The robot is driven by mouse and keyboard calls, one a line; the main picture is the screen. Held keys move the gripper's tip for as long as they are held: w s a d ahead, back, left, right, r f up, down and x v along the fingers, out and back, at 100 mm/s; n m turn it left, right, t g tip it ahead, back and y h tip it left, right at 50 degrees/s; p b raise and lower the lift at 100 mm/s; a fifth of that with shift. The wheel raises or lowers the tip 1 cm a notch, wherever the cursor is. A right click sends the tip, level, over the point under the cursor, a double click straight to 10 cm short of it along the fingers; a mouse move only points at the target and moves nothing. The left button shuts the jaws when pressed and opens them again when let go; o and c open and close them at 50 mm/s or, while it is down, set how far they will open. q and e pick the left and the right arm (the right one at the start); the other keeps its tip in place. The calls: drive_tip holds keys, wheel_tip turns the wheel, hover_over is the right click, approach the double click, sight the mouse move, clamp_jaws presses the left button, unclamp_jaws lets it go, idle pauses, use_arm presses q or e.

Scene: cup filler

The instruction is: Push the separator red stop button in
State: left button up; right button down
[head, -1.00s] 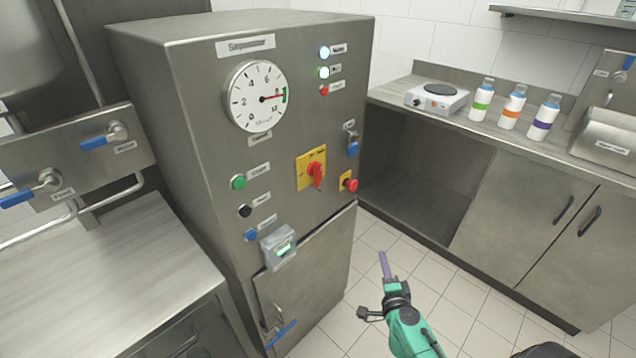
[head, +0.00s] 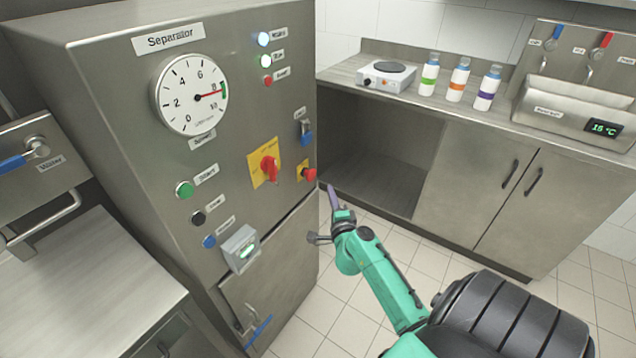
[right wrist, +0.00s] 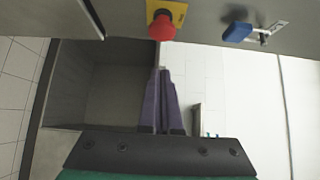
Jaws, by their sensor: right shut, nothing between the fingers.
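The steel separator cabinet (head: 120,80) fills the left of the head view, with a round gauge on its front. The red stop button (head: 309,174) sits on a yellow plate near the cabinet's right edge. In the right wrist view the red button (right wrist: 162,28) is at the top, beyond the fingertips. My right gripper (head: 332,192) is shut and empty, its purple fingers pointing up just right of and below the button. In the right wrist view the fingers (right wrist: 164,75) lie together, with a visible gap to the button. My left gripper is out of view.
A red rotary switch (head: 269,168) on a yellow plate is left of the button. A blue-handled key switch (head: 305,132) is above it. A grey box (head: 240,248) juts out lower down. A counter (head: 400,100) with bottles stands behind; open floor lies between.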

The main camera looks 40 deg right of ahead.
sight(316, 174)
drive_tip(key=w, duration=0.6)
drive_tip(key=shift+w+b, duration=0.2)
drive_tip(key=shift+b, duration=0.2)
